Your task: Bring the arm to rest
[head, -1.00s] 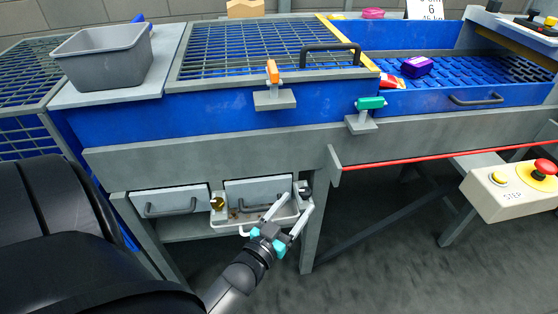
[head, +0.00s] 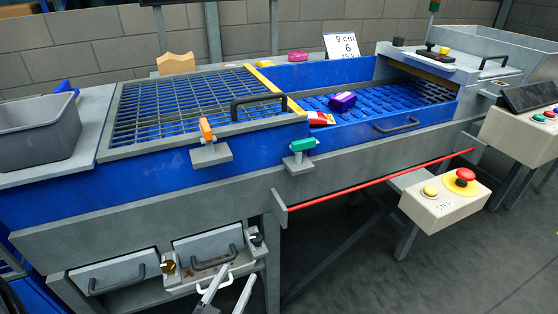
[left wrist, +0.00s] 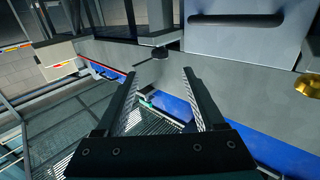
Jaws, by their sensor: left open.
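My left gripper (head: 238,272) shows at the bottom edge of the head view, its two grey fingers spread apart with nothing between them. It is in front of the right-hand drawer (head: 207,245) and its small tray (head: 214,278); whether it touches the tray cannot be told. In the left wrist view the dark fingers of the left gripper (left wrist: 160,72) are apart and empty. A drawer front with a dark handle (left wrist: 236,20) shows beyond them. Most of my left arm is out of the head view. My right gripper is in neither current view.
The machine's grey frame (head: 150,215) runs above the drawers. A brass knob (head: 169,267) sits between them. A red bar (head: 380,180) and a control box with a red button (head: 465,176) stand to the right. A grey bin (head: 35,135) is at left. Floor at lower right is clear.

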